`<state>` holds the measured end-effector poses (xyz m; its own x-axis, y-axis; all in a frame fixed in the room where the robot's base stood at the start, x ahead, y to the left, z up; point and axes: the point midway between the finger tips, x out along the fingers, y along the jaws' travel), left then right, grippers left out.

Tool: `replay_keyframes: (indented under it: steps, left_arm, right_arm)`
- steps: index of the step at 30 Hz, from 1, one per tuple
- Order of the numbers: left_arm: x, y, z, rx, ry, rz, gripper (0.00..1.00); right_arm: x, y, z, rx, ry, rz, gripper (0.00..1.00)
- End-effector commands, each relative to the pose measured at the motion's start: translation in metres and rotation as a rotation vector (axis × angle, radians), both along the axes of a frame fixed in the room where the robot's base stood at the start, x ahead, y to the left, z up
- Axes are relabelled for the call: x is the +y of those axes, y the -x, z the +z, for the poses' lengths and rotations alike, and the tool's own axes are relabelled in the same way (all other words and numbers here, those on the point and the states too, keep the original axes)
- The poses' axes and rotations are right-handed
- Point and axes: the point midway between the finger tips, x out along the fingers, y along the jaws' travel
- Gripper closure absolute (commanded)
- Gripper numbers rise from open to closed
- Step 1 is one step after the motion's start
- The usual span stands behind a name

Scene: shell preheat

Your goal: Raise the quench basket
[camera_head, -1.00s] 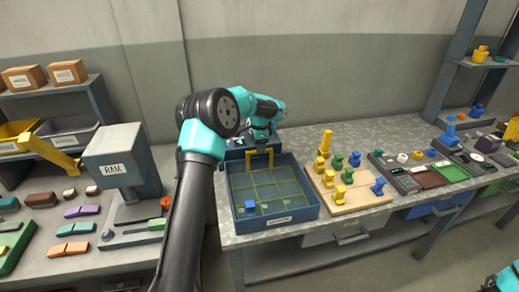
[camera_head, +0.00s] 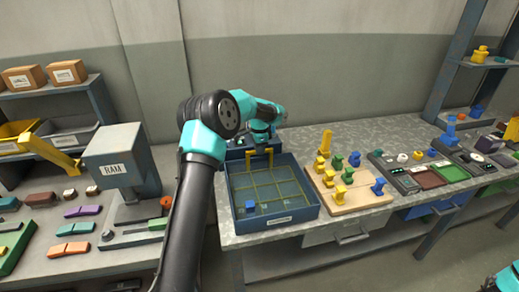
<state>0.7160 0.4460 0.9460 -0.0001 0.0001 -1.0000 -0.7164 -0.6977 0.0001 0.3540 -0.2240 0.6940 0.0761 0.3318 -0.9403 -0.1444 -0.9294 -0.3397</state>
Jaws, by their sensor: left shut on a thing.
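The quench basket (camera_head: 268,184) is a yellow wire grid inside a blue rectangular tank (camera_head: 285,223) on the middle bench. Its yellow handle (camera_head: 259,160) stands up at the back side of the tank. A small blue block (camera_head: 250,205) sits in the front left part of the basket. My left gripper (camera_head: 262,146) points down at the top of the handle and is shut on it. The fingertips are small and partly hidden at this distance. My right gripper is out of view; only a teal bit of my arm shows at the bottom right corner.
A wooden board (camera_head: 350,199) with yellow, green and blue pieces stands just right of the tank. Trays (camera_head: 425,176) lie farther right. A RAM press (camera_head: 118,165) stands on the left bench. The bench behind the board is mostly clear.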

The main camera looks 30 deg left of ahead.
Motion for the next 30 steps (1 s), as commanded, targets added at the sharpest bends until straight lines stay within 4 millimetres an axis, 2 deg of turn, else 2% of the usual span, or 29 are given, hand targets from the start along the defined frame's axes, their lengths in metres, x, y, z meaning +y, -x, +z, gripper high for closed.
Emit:
replay_keyframes:
  steps: [9,11,19,29,30]
  left_arm:
    - [0.000,0.000,0.003,-0.001,0.000,0.000,1.00]
    - [0.000,-0.001,0.009,-0.004,-0.001,0.001,1.00]
    - [0.000,-0.001,0.059,-0.005,-0.001,0.000,1.00]
    - [0.000,0.000,0.068,-0.004,-0.001,-0.001,1.00]
    - [0.000,0.000,0.068,-0.005,-0.002,0.000,0.80]
  right_arm:
    - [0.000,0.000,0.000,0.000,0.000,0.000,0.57]
    - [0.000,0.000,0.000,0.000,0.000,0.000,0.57]
    - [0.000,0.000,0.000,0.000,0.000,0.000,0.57]
    - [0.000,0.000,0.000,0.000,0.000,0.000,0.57]
    - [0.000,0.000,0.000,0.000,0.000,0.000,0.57]
